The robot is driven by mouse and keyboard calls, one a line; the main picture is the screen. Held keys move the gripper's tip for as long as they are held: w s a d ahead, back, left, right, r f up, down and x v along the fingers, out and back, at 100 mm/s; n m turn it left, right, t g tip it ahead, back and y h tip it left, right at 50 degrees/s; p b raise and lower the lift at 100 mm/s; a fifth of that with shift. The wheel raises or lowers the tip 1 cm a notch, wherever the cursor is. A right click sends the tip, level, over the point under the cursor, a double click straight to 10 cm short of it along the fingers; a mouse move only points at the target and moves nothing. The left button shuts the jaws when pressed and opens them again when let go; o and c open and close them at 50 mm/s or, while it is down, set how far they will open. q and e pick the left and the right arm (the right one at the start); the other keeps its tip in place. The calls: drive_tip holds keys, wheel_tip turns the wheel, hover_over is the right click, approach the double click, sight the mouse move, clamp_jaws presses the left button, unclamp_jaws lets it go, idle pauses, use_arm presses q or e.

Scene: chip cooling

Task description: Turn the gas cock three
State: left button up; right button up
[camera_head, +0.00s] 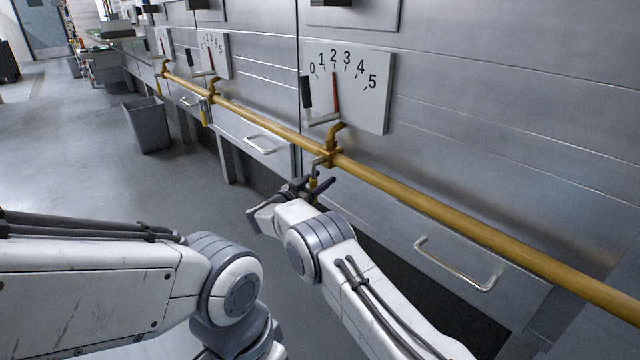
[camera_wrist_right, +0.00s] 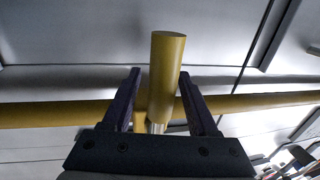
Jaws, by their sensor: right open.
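The nearest gas cock (camera_head: 313,182) hangs below the yellow pipe (camera_head: 430,207), under the nearest dial. Its yellow cylindrical handle (camera_wrist_right: 166,75) stands between the two dark fingers in the right wrist view. My right gripper (camera_head: 313,186) is open around the handle, with a finger on each side. I cannot tell whether either finger touches it. The nearest dial (camera_head: 375,105) is numbered 0 to 5, and its red needle points near 2. My left arm comes in from the left, but its gripper is not in view.
Further along the pipe are another cock (camera_head: 205,112) and more dials, such as the second one (camera_head: 214,55). A drawer handle (camera_head: 455,265) juts from the cabinet below the pipe. A grey bin (camera_head: 147,126) stands on the open floor at left.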

drive_tip(key=shift+a, duration=0.1)
clamp_jaws()
idle(1.3)
